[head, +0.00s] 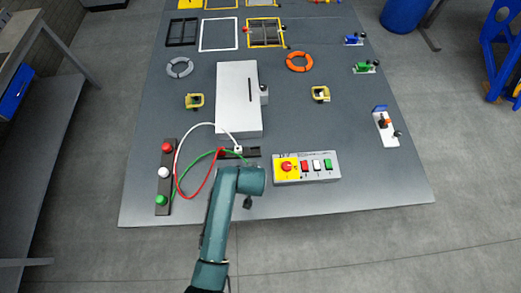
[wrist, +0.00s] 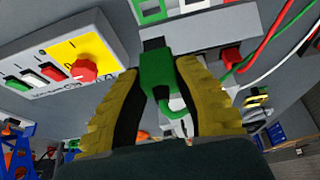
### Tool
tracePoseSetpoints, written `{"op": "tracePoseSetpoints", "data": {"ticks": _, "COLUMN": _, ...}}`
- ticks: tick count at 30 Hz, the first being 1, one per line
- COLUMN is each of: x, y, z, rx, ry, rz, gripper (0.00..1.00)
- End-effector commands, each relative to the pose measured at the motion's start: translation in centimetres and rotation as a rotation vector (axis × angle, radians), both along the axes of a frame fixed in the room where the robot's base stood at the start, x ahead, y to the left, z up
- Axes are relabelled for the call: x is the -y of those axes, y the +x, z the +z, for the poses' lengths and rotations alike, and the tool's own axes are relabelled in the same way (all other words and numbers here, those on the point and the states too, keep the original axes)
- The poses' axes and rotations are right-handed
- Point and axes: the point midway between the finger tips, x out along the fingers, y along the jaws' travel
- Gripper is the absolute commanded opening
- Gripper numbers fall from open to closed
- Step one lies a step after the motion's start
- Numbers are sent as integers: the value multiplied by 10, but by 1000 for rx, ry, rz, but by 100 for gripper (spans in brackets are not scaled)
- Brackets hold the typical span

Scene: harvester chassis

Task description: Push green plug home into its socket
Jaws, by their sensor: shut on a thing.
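In the wrist view the green plug (wrist: 158,70) is held between the two yellow-padded fingers of my gripper (wrist: 157,78). Its dark tip points toward the grey socket block (wrist: 215,28), which has green-, white- and red-framed openings along its edge. The tip is near the block's edge, below the green-framed socket (wrist: 149,11); I cannot tell whether it touches. A green cable loops from the plug's lower end. In the head view my wrist hides the gripper and the green plug, just in front of the dark socket strip (head: 252,153).
A red plug (wrist: 232,57) is beside the block. White (head: 184,140) and red (head: 190,197) cables run to a post strip (head: 164,187) at left. A control box (head: 306,167) with an emergency button stands close at right. A white cabinet (head: 238,95) is behind.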

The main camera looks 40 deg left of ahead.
Motion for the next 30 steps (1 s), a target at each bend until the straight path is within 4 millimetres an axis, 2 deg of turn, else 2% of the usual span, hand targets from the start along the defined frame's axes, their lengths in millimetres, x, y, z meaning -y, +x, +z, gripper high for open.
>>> {"op": "tracePoseSetpoints", "data": {"ticks": 13, "x": 1, "y": -1, "z": 1, "rx": -2, "ry": -1, "rz": -1, "gripper": 0}}
{"op": "tracePoseSetpoints", "data": {"ticks": 24, "x": 1, "y": -1, "z": -43, "rx": -2, "ry": -1, "rz": -1, "gripper": 0}}
{"op": "tracePoseSetpoints", "data": {"ticks": 30, "x": 1, "y": 0, "z": -58, "rx": -1, "ry": 0, "rz": -1, "gripper": 0}}
